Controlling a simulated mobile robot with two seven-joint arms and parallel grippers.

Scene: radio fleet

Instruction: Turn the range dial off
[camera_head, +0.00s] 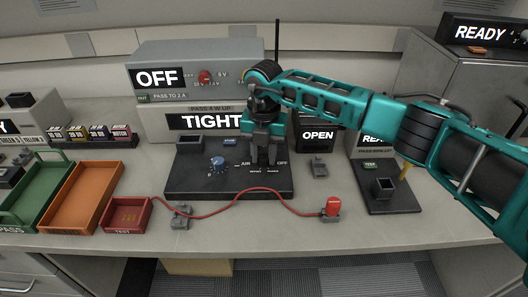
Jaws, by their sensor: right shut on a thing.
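My right gripper (264,158) comes in from the right and points down at the dark test panel (190,188) on the bench. It is shut on the range dial, between the printed words AIR and OFF. The gripper hides the dial, so its pointer setting cannot be read. A blue knob (217,163) stands on the same panel, left of the gripper. My left gripper is not in view.
A grey unit reading OFF (220,62) and a TIGHT display stand behind the panel. A red lead (240,196) crosses in front to a red plug (332,207). Green (40,190), orange (82,200) and red (126,215) trays sit left. A dark stand (385,188) is right.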

